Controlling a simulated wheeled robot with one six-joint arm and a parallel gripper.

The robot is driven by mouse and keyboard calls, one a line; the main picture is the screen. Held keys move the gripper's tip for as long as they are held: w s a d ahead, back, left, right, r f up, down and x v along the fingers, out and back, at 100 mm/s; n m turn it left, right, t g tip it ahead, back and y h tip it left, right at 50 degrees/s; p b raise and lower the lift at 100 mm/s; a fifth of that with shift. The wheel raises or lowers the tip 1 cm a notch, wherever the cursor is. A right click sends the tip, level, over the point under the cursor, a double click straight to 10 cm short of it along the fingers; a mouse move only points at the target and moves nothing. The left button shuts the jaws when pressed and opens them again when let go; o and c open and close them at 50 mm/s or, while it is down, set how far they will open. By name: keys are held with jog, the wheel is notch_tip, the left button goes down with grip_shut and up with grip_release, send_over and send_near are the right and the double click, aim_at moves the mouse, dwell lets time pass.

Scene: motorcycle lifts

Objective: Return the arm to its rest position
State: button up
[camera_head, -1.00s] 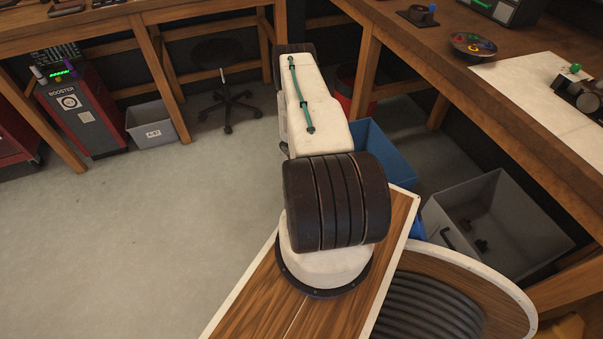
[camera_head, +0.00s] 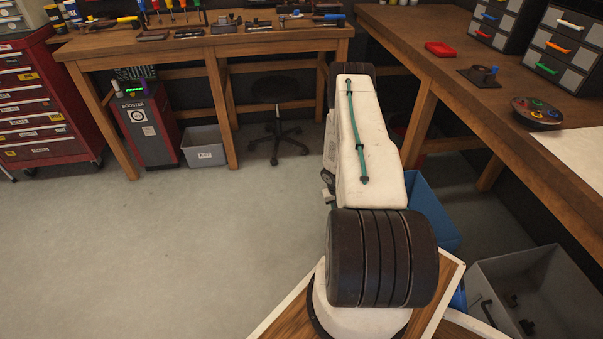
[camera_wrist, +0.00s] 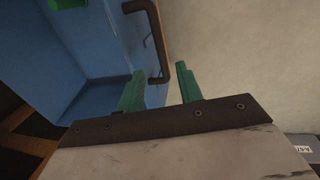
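My arm (camera_head: 365,150), white with dark ribbed joints and a green cable, reaches away from my wooden-topped base in the head view. My gripper is mostly hidden there behind the arm. I cannot tell how far the fingers are from the handle. The blue bin also shows in the head view (camera_head: 434,210), right of the arm.
A tool-covered workbench (camera_head: 200,45) runs along the back. A red tool cabinet (camera_head: 38,110), a red booster unit (camera_head: 148,128), a small grey bin (camera_head: 205,147) and a stool (camera_head: 277,120) stand there. A bench (camera_head: 440,50) and a grey bin (camera_head: 545,290) are right. Left floor is clear.

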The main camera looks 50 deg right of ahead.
jog(key=s+a+r+g+y, duration=0.1)
jog(key=s+a+r+g, duration=0.25)
jog(key=s, duration=0.25)
jog(key=w+a+r+n, duration=0.15)
jog(key=a+r, duration=0.45)
jog(key=r, duration=0.7)
jog(key=w+a+r, duration=0.2)
jog(key=a+r, duration=0.4)
jog(key=r, duration=0.8)
jog(key=w+a+r+n, duration=0.15)
jog(key=a+r, duration=0.45)
jog(key=r, duration=0.7)
jog(key=s+a+r+n+t, duration=0.2)
jog(key=s+a+r, duration=0.4)
jog(key=a+r, duration=0.5)
jog(key=s+a+r+n+t, duration=0.2)
jog(key=s+a+r+t, duration=0.2)
jog(key=s+a+r, duration=0.3)
jog(key=a+r, duration=0.4)
jog(key=a, duration=0.2)
jog(key=shift+s+a+r+n+y, duration=0.25)
jog(key=shift+s+r+n+y, duration=0.05)
jog(key=shift+n+y, duration=0.1)
